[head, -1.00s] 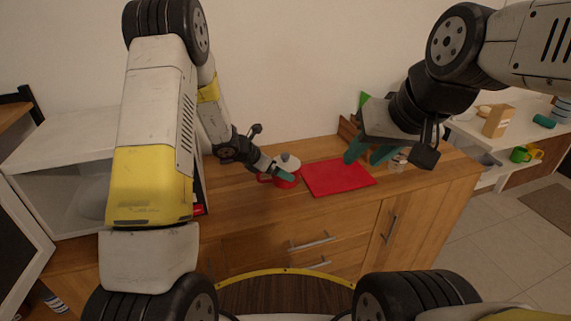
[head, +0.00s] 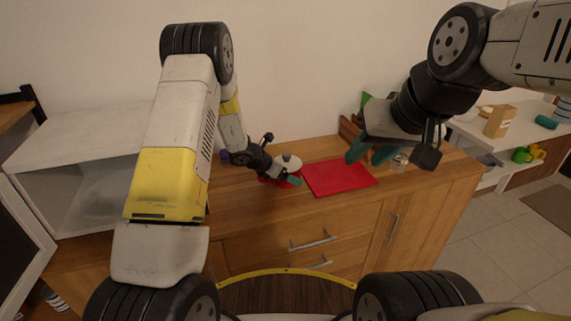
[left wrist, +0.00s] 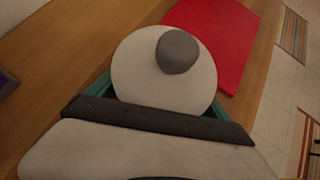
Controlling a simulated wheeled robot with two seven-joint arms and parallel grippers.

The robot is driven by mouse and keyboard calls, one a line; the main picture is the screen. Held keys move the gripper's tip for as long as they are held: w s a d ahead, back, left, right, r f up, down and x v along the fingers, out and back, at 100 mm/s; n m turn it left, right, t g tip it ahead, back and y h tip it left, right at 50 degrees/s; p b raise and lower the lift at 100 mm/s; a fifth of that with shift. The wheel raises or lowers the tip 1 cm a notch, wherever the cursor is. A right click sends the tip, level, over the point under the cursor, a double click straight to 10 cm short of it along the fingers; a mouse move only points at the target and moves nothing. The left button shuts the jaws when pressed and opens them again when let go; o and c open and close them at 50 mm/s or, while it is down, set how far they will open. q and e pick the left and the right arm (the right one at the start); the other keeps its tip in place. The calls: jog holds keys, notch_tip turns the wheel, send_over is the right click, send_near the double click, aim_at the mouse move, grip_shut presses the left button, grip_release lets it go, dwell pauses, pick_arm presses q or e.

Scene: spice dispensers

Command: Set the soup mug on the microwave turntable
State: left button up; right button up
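The red mug (head: 270,180) has a white lid with a grey knob (head: 289,159) and stands on the wooden counter. In the left wrist view its white lid (left wrist: 150,85) fills the middle and hides the body. My left gripper (head: 285,177) is low at the mug, its teal fingers apart on either side. Whether the fingers touch the mug is hidden. The white microwave (head: 80,140) stands at left with its door open. The glass turntable (head: 100,203) shows dimly inside, partly hidden by my left arm. My right gripper (head: 370,152) is open and empty above the counter's right part.
A red mat (head: 338,178) lies right of the mug. A small glass jar (head: 398,163) stands near my right gripper. A purple thing (head: 224,156) is behind my left arm. A shelf at far right holds a box (head: 499,121) and a green mug (head: 521,155).

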pick_arm(q)
jog(key=c, duration=0.5)
jog(key=shift+r, duration=0.1)
